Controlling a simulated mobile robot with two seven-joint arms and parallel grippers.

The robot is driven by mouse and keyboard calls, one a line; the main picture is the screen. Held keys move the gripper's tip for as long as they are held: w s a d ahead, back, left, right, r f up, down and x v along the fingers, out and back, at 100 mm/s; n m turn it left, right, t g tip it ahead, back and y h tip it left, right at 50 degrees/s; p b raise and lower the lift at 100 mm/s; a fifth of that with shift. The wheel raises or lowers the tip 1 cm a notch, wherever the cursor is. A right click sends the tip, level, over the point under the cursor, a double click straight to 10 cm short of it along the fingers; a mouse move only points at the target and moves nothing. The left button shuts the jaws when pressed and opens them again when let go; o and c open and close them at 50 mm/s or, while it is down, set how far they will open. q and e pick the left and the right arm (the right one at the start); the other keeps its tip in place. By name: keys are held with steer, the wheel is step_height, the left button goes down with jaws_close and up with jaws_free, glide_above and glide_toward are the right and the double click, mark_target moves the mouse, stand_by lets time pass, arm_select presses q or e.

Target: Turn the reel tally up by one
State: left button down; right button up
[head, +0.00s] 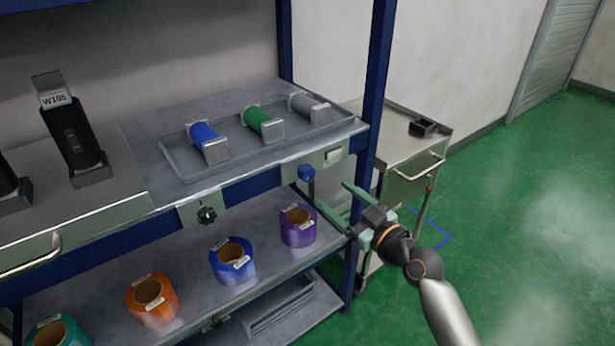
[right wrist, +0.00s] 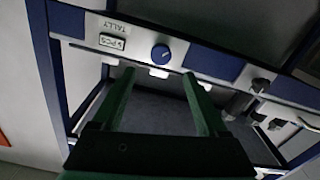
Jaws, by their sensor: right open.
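The reel tally is on the metal front edge of the upper shelf. Its round blue knob (head: 306,173) sits left of a small pale counter window (head: 333,155). In the right wrist view the knob (right wrist: 161,54) has a white pointer mark, and the counter window (right wrist: 112,41) beside a TALLY label appears to read 5 PCS, upside down. My right gripper (head: 330,194) is open and empty, just in front of and below the knob. In its wrist view the two green fingers (right wrist: 158,76) point toward the knob, apparently apart from it. My left gripper is not in view.
A blue rack post (head: 375,90) stands close to the right of the tally. A black knob (head: 206,213) is further left on the shelf edge. Blue, green and grey rolls lie in a tray (head: 172,160) above. Tape reels, including a purple one (head: 298,226), stand on the lower shelf.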

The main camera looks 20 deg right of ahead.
mark_target(310, 175)
steer(key=x, duration=0.9)
steer(key=shift+w+a+f, duration=0.1)
jaws_close()
stand_by(0.4)
